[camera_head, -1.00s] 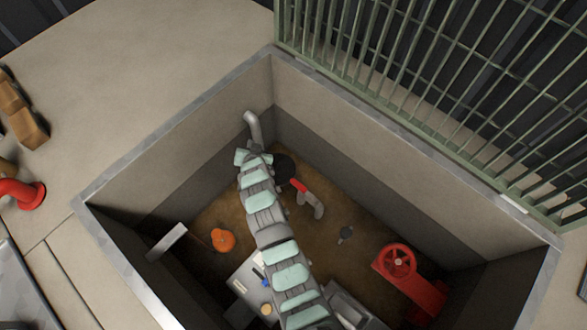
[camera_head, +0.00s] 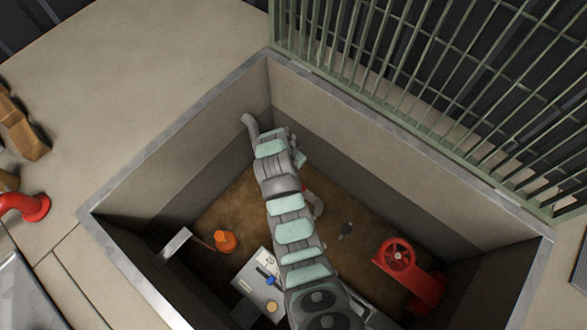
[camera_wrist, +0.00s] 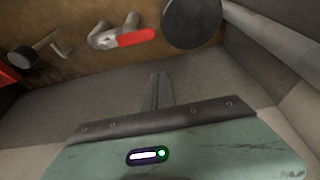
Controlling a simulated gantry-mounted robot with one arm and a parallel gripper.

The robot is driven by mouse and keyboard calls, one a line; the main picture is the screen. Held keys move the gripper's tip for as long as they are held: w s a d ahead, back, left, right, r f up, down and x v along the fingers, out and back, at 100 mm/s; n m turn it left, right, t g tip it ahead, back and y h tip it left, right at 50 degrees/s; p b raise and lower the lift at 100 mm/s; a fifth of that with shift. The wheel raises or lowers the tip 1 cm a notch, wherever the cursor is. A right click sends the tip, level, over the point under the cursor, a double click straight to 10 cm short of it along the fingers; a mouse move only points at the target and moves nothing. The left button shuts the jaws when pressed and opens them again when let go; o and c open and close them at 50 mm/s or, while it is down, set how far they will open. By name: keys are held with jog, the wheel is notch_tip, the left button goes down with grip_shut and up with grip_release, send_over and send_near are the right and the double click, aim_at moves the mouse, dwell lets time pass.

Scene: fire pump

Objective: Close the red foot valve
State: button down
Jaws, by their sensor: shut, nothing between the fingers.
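A red valve with a round handwheel (camera_head: 398,256) stands on the right side of the pit floor. A grey fitting (camera_head: 316,203) with a red handle lies near the pit's middle, partly behind my arm. In the wrist view, its red handle (camera_wrist: 136,37) and grey body (camera_wrist: 104,38) show at the top. I cannot tell which of these two is the foot valve. My gripper (camera_wrist: 158,76) is shut and empty, apart from the fitting.
A dark round disc (camera_wrist: 190,22) is beside the red handle, and a mallet-like tool (camera_wrist: 34,52) lies to the left. An orange object (camera_head: 225,241) and a pale box (camera_head: 262,285) are at left.

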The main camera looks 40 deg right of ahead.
jog(key=shift+f, duration=0.1)
notch_tip(320, 180, down, 9)
jog(key=b, duration=0.5)
jog(key=shift+a, duration=0.35)
dwell(0.5)
jog(key=shift+a, duration=0.1)
